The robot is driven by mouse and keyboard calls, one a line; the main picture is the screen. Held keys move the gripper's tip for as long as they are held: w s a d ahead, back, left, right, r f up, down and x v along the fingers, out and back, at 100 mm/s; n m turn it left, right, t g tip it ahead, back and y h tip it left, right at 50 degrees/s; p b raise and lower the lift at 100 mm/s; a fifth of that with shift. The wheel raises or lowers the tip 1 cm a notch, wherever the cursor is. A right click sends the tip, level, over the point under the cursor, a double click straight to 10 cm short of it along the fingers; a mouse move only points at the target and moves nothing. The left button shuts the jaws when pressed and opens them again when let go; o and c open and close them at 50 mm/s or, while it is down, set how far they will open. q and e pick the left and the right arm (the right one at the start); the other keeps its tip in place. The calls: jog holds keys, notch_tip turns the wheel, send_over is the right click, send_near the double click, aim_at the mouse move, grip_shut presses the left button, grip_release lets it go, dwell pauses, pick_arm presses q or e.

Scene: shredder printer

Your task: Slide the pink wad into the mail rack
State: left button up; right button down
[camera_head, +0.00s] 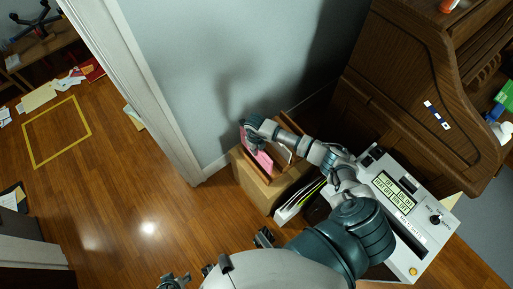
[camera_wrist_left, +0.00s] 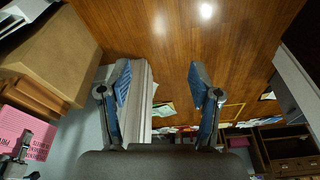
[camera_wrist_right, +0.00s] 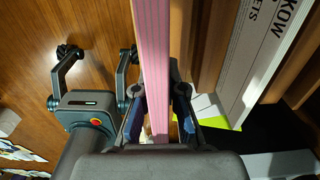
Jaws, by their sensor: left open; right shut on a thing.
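The pink wad (camera_head: 263,164) is a flat, striped stack. My right gripper (camera_head: 256,130) is shut on it beside the wall. In the right wrist view the wad (camera_wrist_right: 152,50) stands edge-on between the fingers (camera_wrist_right: 158,125), just left of the wooden mail rack (camera_wrist_right: 211,45). The rack (camera_head: 286,127) is partly hidden by my right arm in the head view. The left wrist view shows the wad (camera_wrist_left: 24,132) close to the rack's wood (camera_wrist_left: 38,98); I cannot tell whether it is inside a slot. My left gripper (camera_wrist_left: 158,80) is open and empty over the floor.
A tan box (camera_head: 257,190) stands under the rack. A white printer-like machine (camera_head: 407,205) and a brown roll-top desk (camera_head: 415,80) are at the right. A printed white sheet (camera_wrist_right: 262,60) stands beside the rack's wood. The wooden floor (camera_head: 125,200) at the left is largely free.

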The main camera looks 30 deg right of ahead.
aim_at(256, 158)
jog(key=shift+a+f+b, duration=0.15)
jog(key=shift+f+b, duration=0.15)
jog(key=shift+f, duration=0.35)
jog(key=shift+f+b, duration=0.95)
jog(key=shift+f, duration=0.6)
jog(key=f+b, duration=0.1)
jog(key=f, duration=0.2)
jog(key=shift+d+b, duration=0.35)
jog(key=shift+a+f+b, duration=0.2)
jog(key=shift+f+b, duration=0.35)
jog(key=shift+f, duration=0.2)
jog(key=shift+d+f, duration=0.1)
jog(key=shift+f, duration=0.3)
pick_arm(q)
jog(key=w+d+r+t+h, duration=0.1)
jog(key=w+d+r+t, duration=0.2)
jog(key=w, duration=0.4)
jog(key=w+d+r+t+h, duration=0.1)
jog(key=w+d+r+t, duration=0.1)
jog(key=w+r+t, duration=0.3)
jog(key=w+t, duration=0.2)
jog(key=w, duration=0.1)
jog(key=shift+w+d+r+t+h, duration=0.2)
jog(key=shift+d+t+h, duration=0.1)
jog(key=shift+d, duration=0.1)
jog(key=shift+a, duration=0.1)
pick_arm(e)
jog(key=c, duration=1.2)
grip_release()
